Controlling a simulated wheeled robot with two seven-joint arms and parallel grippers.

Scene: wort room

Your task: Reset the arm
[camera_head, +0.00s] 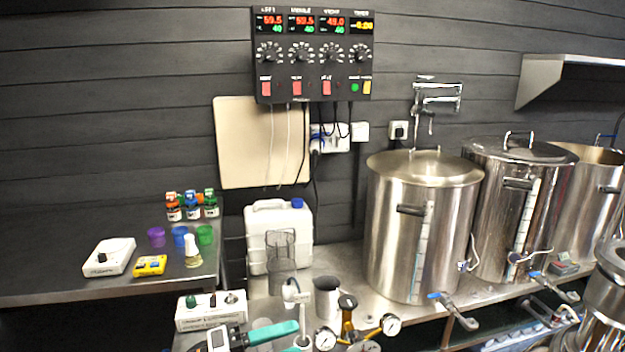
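Neither of my grippers shows in the head view, and I can make out no part of my arms for certain. How the arms stand and whether the grippers hold anything cannot be seen. The control panel (314,55) on the dark plank wall has lit red, green and yellow readouts, knobs and red switches. Three large steel kettles stand in a row on the steel bench: the left kettle (395,240) has a lid, the middle kettle (492,220) has a lid, and the right kettle (583,205) is partly cut off.
A white jerrycan (297,232), a steel cup (327,297), gauges (325,339) and a teal-handled tool (272,333) crowd the lower middle. The left table (60,230) holds small bottles, coloured cups, a flask (193,252) and a white device (109,257); its left part is bare.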

